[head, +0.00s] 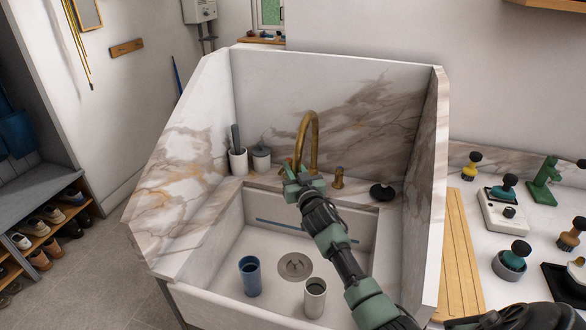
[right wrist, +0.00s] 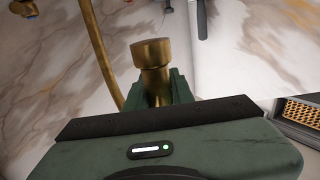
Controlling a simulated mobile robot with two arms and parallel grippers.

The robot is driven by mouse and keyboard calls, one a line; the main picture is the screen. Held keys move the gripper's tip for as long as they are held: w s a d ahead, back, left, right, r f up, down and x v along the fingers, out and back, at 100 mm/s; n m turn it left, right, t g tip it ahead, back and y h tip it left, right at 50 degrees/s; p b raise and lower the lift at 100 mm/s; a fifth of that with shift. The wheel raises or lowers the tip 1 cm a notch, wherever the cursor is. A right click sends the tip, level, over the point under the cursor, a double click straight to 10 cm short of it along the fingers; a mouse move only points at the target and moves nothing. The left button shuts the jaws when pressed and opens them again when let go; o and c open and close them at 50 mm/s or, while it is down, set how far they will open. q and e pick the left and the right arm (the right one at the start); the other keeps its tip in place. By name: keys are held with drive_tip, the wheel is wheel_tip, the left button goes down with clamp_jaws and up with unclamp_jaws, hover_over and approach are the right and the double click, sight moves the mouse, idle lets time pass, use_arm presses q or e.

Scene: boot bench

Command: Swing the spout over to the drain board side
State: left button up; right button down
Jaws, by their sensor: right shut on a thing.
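The brass gooseneck spout (head: 315,135) rises at the back of the sink (head: 225,265), its arc bending to the left and its outlet end reaching down to my right gripper (head: 292,180). The right gripper is shut on that outlet end. In the right wrist view the brass outlet (right wrist: 152,62) stands between the green fingers, and the spout's pipe (right wrist: 98,50) runs beside it at left. The fingers hide part of the outlet. The slatted wooden drain board (head: 461,255) lies to the right of the sink, beyond the marble side wall. My left gripper is not in view.
A blue cup (head: 249,276) and a pale cup (head: 315,298) stand in the basin beside the drain (head: 295,266).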

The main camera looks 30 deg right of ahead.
drive_tip(key=s+d+p, duration=0.1)
drive_tip(key=s+d, duration=0.2)
drive_tip(key=s, duration=0.1)
drive_tip(key=shift+d+f+p, duration=0.1)
drive_tip(key=shift+d+p, duration=0.3)
drive_tip(key=c, duration=1.2)
unclamp_jaws()
drive_tip(key=shift+c, duration=0.2)
drive_tip(key=shift+s, duration=0.1)
drive_tip(key=b+v, duration=0.1)
drive_tip(key=v, duration=0.6)
drive_tip(key=shift+s, duration=0.35)
drive_tip(key=shift+a, duration=0.15)
drive_tip(key=shift+c, duration=0.3)
